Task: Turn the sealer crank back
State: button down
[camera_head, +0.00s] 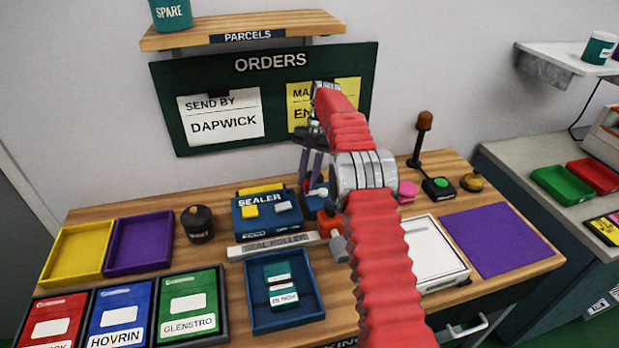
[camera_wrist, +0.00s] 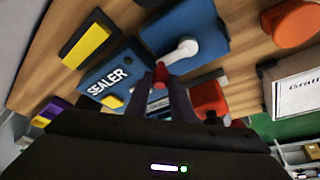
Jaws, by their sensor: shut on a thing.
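The blue sealer (camera_head: 258,222) stands at the back of the bench, with a yellow block on it. In the wrist view the sealer (camera_wrist: 128,62) is seen from above, its label tilted. Beside it is a blue housing (camera_wrist: 205,20) with a white crank arm (camera_wrist: 185,48) that ends in a red knob (camera_wrist: 160,72). My gripper (camera_wrist: 161,86) is shut on the red knob. In the head view my gripper (camera_head: 312,172) reaches down just right of the sealer, and my arm hides part of the crank area.
A grey bar labelled sealer roller (camera_head: 272,244) and a blue tray (camera_head: 254,316) lie in front of the sealer. A dark canister (camera_head: 198,224) stands left of it. A white scale-like plate (camera_head: 436,250) and a purple mat (camera_head: 495,238) lie to the right.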

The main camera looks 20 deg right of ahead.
jog(key=shift+d, duration=0.2)
jog(key=c, duration=1.5)
grip_release()
jog(key=shift+c, duration=0.2)
jog(key=shift+a, duration=0.1)
